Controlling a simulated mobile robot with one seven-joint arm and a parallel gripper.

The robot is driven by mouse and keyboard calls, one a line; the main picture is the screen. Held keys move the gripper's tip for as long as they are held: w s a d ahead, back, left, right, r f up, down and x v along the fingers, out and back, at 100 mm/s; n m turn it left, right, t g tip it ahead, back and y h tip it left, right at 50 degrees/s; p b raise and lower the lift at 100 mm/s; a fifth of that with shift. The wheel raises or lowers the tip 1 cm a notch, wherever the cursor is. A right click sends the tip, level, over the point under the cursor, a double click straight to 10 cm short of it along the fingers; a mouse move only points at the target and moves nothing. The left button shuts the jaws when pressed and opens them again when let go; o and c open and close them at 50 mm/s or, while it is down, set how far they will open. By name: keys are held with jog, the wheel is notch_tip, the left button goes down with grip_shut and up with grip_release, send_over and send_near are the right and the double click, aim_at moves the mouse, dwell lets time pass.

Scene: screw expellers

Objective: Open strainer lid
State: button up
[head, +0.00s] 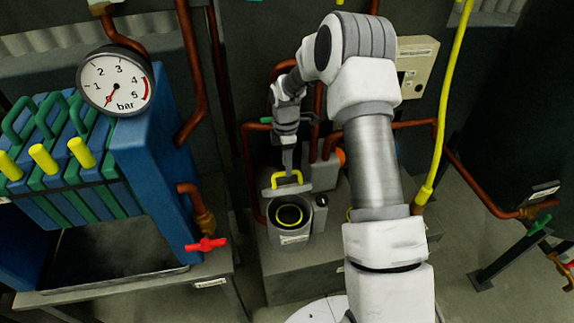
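The strainer (291,238) is a grey cylindrical pot on a low bench in the middle of the head view. Its top is uncovered and shows a dark inside with a yellow ring. The lid (270,191) is a grey plate with a yellow handle (288,178). It stands raised at the back edge of the pot. My gripper (288,170) points down from above, right at the yellow handle. The fingers are small here, and I cannot tell whether they are closed on the handle or only touching it.
A blue filter press (150,170) with a pressure gauge (115,82) stands left. A red valve handle (206,244) sticks out nearby. Copper pipes (249,170) rise close behind the strainer. A yellow hose (443,120) hangs to the right.

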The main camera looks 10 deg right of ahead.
notch_tip(320, 180, up, 16)
jog(key=w+p, duration=0.1)
jog(key=p, duration=0.2)
jog(key=shift+r, duration=0.1)
